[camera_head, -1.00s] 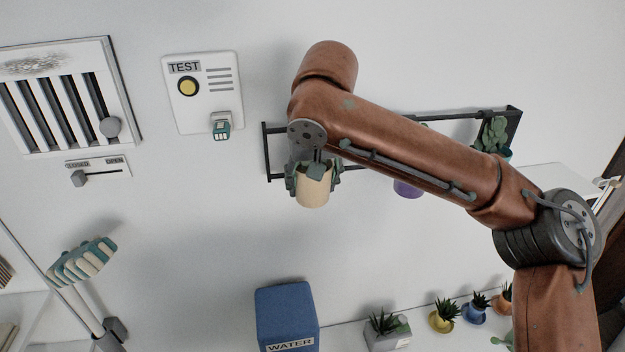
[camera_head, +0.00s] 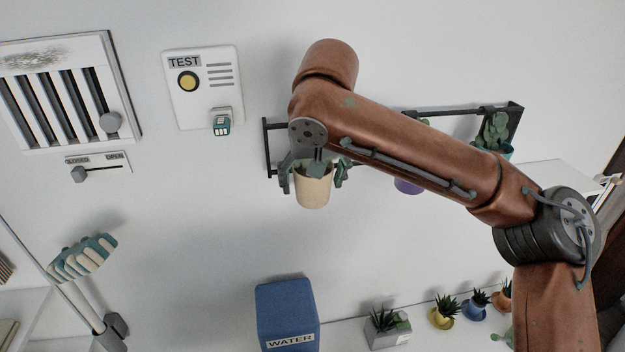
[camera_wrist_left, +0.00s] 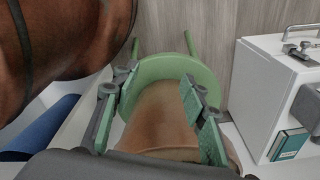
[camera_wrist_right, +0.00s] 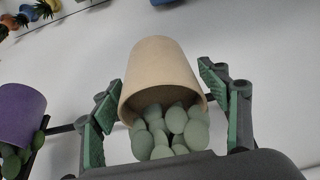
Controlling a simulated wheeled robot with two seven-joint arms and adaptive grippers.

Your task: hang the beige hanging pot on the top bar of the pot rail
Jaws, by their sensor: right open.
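The beige hanging pot (camera_head: 313,191) is at the left part of the dark pot rail (camera_head: 266,150), in the head view. It looks upright; my arm hides the top bar above it, so I cannot tell how it hangs. The right wrist view shows the beige pot (camera_wrist_right: 160,80) with round green leaves between the fingers. My right gripper (camera_head: 314,182) is open, its fingers on either side of the pot and apart from it. My left gripper (camera_wrist_left: 160,110) is seen only in its wrist view, fingers spread, with a brown surface and a green ring beyond them.
A purple pot (camera_head: 408,186) and a teal pot with a plant (camera_head: 495,135) are on the rail to the right. A blue water box (camera_head: 287,312) and several small potted plants stand below. A TEST panel (camera_head: 203,90) is on the wall at left.

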